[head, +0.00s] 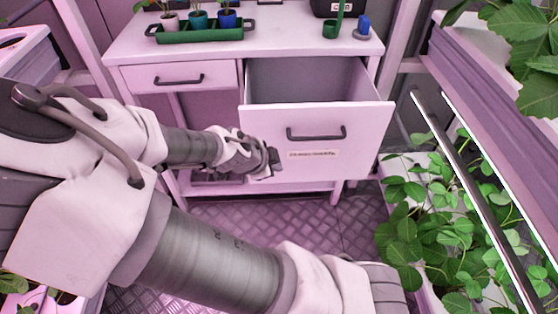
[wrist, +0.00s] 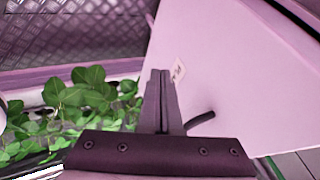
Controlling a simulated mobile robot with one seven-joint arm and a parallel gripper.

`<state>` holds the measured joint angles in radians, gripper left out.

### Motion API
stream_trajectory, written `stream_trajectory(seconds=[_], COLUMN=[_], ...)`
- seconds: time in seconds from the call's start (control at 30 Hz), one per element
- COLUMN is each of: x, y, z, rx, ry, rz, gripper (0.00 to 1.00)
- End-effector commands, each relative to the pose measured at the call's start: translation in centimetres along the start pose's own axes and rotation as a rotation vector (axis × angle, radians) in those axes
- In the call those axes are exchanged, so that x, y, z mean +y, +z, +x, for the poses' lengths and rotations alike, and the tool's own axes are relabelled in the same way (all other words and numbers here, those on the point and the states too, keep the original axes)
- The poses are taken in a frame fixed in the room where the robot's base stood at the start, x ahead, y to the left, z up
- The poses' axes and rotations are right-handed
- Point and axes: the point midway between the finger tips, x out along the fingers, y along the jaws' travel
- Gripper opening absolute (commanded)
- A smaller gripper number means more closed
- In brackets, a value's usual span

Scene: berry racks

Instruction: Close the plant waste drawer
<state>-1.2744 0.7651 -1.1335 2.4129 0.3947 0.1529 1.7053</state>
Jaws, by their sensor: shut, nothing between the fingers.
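The plant waste drawer (head: 365,140) is pulled out of the white desk, on its right side. Its inside shows and looks empty. Its front has a dark bar handle (head: 316,134) and a small label (head: 312,154) too small to read. My gripper (head: 272,162) is in front of the drawer's lower left part, left of and below the handle. In the wrist view my gripper (wrist: 161,78) has its fingers together with nothing between them, and the drawer front (wrist: 225,75) fills the area behind. I cannot tell whether the fingertips touch the drawer front. The handle (wrist: 200,119) shows right of the fingers.
A shut smaller drawer (head: 180,76) is at the desk's left. A green tray (head: 200,33) with potted seedlings, a green cup (head: 330,29) and a blue object (head: 362,27) stand on the desktop. A leafy plant rack (head: 440,220) borders the right side. Metal floor (head: 300,221) lies below.

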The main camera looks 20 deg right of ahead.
Motion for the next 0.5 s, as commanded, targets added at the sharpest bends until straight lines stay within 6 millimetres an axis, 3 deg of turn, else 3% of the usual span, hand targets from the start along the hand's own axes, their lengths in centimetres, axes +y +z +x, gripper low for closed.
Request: stream_trajectory(seconds=[0.03,0.2,0.33,0.5], x=[0.2,-0.1,-2.1,-3.3], y=[0.1,0.2,0.1,0.0], z=[1.4,3.8,4.5,4.9], rx=[0.001,0.000,0.000,0.001], ry=[0.002,0.000,-0.002,-0.001], rz=[0.004,0.002,0.001,0.000], gripper=[0.00,0.00,0.00,0.00])
